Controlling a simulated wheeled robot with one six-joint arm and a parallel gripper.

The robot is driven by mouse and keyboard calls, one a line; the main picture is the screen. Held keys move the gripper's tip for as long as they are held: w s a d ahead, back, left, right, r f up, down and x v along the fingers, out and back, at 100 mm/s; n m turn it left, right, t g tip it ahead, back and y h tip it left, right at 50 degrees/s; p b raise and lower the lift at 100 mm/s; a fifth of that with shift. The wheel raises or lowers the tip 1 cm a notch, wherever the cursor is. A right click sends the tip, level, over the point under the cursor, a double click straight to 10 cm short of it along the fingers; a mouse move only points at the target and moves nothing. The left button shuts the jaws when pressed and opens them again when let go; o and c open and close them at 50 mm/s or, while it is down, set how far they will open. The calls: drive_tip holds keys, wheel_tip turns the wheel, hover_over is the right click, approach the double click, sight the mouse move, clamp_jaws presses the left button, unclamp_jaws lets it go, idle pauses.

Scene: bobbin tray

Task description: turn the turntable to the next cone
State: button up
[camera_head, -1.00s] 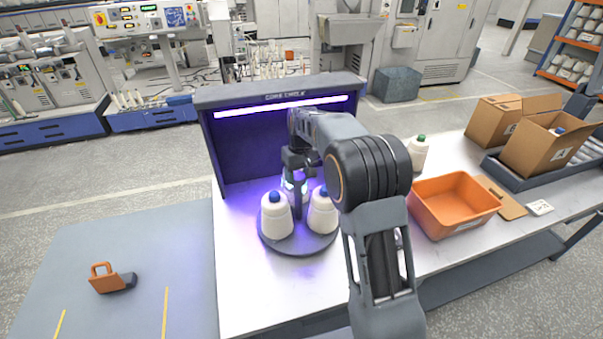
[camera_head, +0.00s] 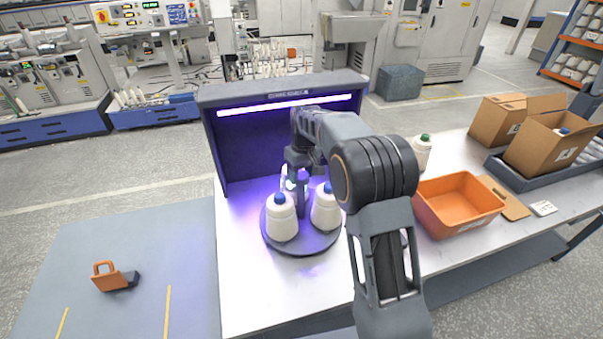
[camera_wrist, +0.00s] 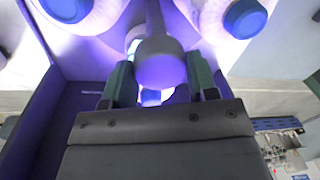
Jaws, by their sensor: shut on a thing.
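The round dark turntable (camera_head: 303,245) stands on the white bench under a lit hood. A white cone with a blue cap stands at its front left (camera_head: 281,219), and another at its front right (camera_head: 326,210). A third pale cone behind is mostly hidden by my arm. My gripper (camera_head: 297,172) is over the turntable's middle, at the dark centre post (camera_head: 300,203). In the wrist view, the green-sided fingers (camera_wrist: 160,82) are shut on the post's round grey knob (camera_wrist: 160,58). Blue caps show at the wrist view's top left (camera_wrist: 66,8) and top right (camera_wrist: 245,17).
The dark hood (camera_head: 240,150) walls the back and left. A green-capped cone (camera_head: 421,150), an orange bin (camera_head: 460,228) and cardboard boxes (camera_head: 545,150) stand to the right. An orange-handled object (camera_head: 110,277) lies on the grey surface at left.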

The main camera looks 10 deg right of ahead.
drive_tip(key=o, duration=1.3)
drive_tip(key=r, duration=0.9)
drive_tip(key=d+r, duration=0.1)
drive_tip(key=r, duration=0.3)
drive_tip(key=shift+w+r+b, duration=0.25)
drive_tip(key=shift+r+b, duration=0.05)
drive_tip(key=shift+r, duration=0.1)
